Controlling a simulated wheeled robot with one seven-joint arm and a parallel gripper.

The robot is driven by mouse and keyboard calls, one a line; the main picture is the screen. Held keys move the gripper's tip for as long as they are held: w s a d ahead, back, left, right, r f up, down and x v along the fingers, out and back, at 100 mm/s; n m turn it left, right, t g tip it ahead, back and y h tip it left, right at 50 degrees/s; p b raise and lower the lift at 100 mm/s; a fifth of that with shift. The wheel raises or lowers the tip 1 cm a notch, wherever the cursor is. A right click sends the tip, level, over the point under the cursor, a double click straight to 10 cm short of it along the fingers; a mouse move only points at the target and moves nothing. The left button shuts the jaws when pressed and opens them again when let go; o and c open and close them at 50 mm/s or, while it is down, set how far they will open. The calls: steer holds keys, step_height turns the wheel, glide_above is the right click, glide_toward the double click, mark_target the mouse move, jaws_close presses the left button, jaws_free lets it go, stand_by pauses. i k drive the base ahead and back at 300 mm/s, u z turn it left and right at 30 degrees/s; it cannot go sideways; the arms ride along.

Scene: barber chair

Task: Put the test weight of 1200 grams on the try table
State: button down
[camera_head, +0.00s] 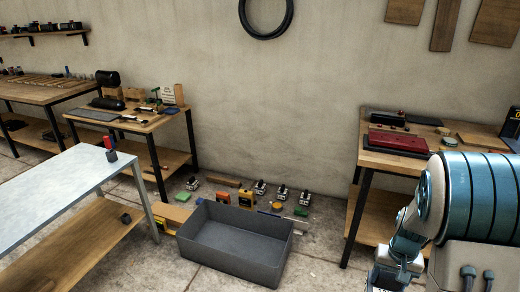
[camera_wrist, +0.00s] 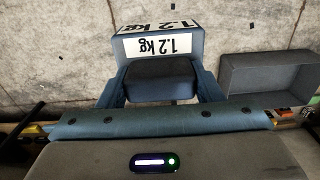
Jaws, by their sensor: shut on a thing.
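The test weight (camera_wrist: 158,45) is a blue-grey block with white labels reading "1.2 kg", seen in the wrist view. My gripper (camera_wrist: 160,88) is shut on it, with a blue finger on each side. The tables carry no readable name, so I cannot tell for certain which is the try table. A pale-topped table (camera_head: 60,190) stands at the left, with a small red and dark object (camera_head: 109,148) near its right corner.
A grey open bin (camera_head: 235,245) stands on the floor in the middle, with several small items behind it along the wall. Cluttered wooden tables stand at back left (camera_head: 150,122) and right (camera_head: 385,160). Most of the pale tabletop is bare.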

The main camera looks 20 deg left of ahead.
mark_target(17, 203)
steer(key=u, duration=2.85)
steer(key=i, duration=3.4)
steer(key=u, duration=0.2)
